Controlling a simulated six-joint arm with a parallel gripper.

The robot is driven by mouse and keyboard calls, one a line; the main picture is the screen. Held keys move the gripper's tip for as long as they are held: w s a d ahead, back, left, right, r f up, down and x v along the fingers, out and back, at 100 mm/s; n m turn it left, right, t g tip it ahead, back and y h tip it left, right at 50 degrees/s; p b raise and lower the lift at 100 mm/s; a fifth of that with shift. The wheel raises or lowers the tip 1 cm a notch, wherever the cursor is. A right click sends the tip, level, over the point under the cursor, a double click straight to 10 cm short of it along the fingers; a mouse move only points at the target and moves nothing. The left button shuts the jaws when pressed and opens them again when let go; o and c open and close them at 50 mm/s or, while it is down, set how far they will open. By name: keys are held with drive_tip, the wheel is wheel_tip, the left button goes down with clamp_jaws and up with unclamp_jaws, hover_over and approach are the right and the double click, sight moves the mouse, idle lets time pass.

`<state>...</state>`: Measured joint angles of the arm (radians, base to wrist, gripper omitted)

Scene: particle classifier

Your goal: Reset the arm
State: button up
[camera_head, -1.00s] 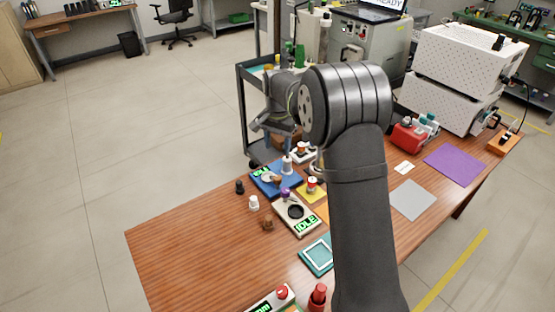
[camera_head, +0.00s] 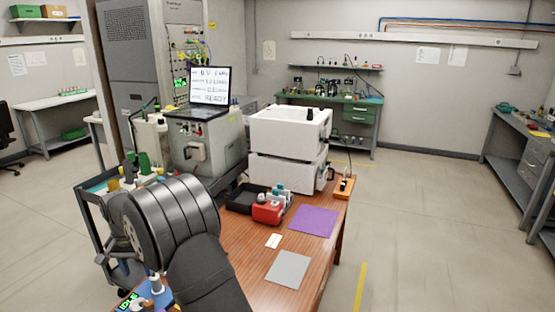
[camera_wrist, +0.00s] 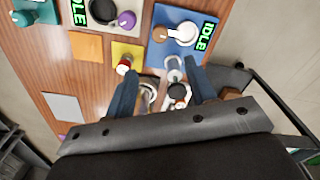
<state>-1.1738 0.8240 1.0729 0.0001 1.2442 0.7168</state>
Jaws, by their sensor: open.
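My gripper (camera_wrist: 160,72) shows in the wrist view with its two blue-grey fingers spread apart. Nothing is clearly held between them. A pale grey-white piece (camera_wrist: 174,68) shows in the gap, beyond the fingers, near the blue IDLE device (camera_wrist: 190,45). In the head view my arm fills the lower left and hides most of the gripper and the bench beneath it. The blue device (camera_head: 163,296) shows only in part at the bottom edge there.
In the wrist view a beige IDLE device (camera_wrist: 88,45) and a yellow mat (camera_wrist: 117,48) lie left of the blue one. In the head view a red device (camera_head: 268,212), purple mat (camera_head: 313,221), grey mat (camera_head: 289,269) and stacked white boxes (camera_head: 288,135) occupy the bench's right part.

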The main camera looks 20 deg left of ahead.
sight(148, 302)
wheel_tip(148, 302, down, 14)
drive_tip(key=shift+r, duration=0.15)
drive_tip(key=shift+r, duration=0.1)
idle(0.4)
wheel_tip(148, 302, up, 17)
wheel_tip(148, 302, down, 17)
drive_tip(key=shift+f, duration=0.1)
drive_tip(key=shift+n, duration=0.3)
drive_tip(key=n, duration=1.5)
